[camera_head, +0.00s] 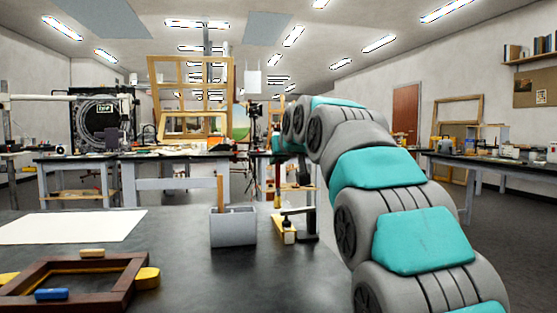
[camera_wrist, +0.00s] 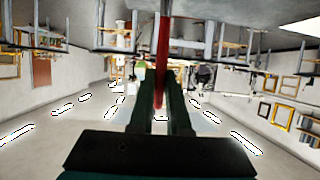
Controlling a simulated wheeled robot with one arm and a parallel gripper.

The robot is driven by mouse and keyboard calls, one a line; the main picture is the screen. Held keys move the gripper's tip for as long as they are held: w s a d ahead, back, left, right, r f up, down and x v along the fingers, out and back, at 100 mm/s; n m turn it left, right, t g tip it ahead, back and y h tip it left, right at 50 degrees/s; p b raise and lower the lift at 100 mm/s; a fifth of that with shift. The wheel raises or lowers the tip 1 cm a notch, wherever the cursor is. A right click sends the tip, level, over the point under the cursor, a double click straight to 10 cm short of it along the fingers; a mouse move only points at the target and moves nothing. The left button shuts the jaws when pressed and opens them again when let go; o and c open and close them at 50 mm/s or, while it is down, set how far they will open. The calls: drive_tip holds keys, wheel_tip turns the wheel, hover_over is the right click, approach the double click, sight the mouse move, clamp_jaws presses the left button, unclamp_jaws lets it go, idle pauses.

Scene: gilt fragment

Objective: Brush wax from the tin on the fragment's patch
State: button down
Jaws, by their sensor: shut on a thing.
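My gripper (camera_wrist: 162,92) is shut on a red handle (camera_wrist: 163,45), seen between its two fingers in the wrist view. I take it for the brush; its bristles cannot be made out. In the head view the red handle (camera_head: 277,174) hangs roughly upright below my arm's end, above the far part of the dark bench. A brown wooden frame (camera_head: 122,283) lies at the lower left with a blue block (camera_head: 52,294), a tan block (camera_head: 92,253) and a yellow piece (camera_head: 147,277). I cannot tell the fragment's patch or the wax tin for sure.
A grey divided holder (camera_head: 232,230) with a wooden stick (camera_head: 220,191) stands on the bench (camera_head: 190,272). A yellow item with a pale top (camera_head: 285,232) is to its right. A white sheet (camera_head: 70,228) lies at the left. Bare bench lies between frame and holder.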

drive_tip(key=shift+f+b, duration=0.5)
drive_tip(key=shift+f, duration=0.3)
